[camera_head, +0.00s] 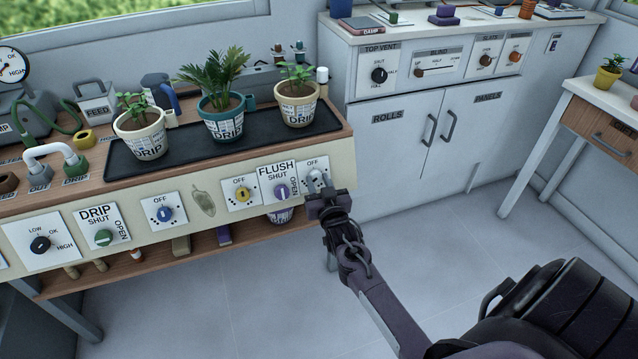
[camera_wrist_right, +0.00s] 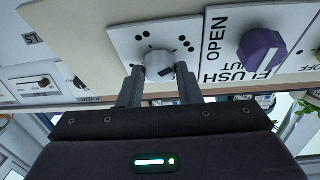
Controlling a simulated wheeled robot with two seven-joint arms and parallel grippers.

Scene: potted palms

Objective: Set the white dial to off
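The white dial (camera_head: 315,175) is on a pale plate marked OFF, at the right end of the bench's front panel. My right gripper (camera_head: 319,188) is at this dial and partly covers it in the head view. In the right wrist view, the white dial (camera_wrist_right: 158,64) sits between the two fingertips (camera_wrist_right: 159,78), which appear to press on its sides. Dots are printed on the plate around it. I cannot make out clearly which mark the dial points to. My left gripper is not in view.
The purple FLUSH dial (camera_head: 281,191) is close on the left of the white dial, with the yellow dial (camera_head: 242,194) beyond it. Potted plants stand on a black tray (camera_head: 180,155) above. A white cabinet (camera_head: 400,140) stands to the right; open floor lies in front.

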